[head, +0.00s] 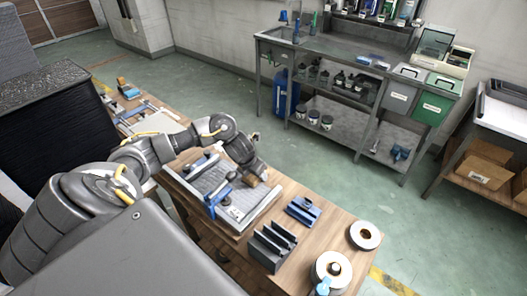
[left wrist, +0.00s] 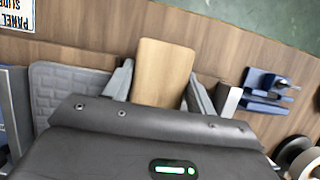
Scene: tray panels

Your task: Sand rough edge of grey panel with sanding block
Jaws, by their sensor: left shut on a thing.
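The grey panel (head: 232,205) lies flat in a metal-edged fixture on the wooden bench, with blue clamp parts over it. Its quilted-looking surface shows at the left in the left wrist view (left wrist: 68,92). My left gripper (head: 252,174) is over the panel's far right part, shut on a tan, wood-coloured sanding block (left wrist: 163,70). The block also shows under the gripper in the head view (head: 250,182). I cannot tell whether it touches the panel. The panel's edge near the block is partly hidden by my gripper body. My right gripper is not in view.
Right of the fixture are a blue clamp-like tool (head: 303,210), a dark slotted rack (head: 272,246), a white roll (head: 365,235) and another roll (head: 331,269). More tools lie at the bench's far left end. Bare wood (head: 320,232) shows between the tools.

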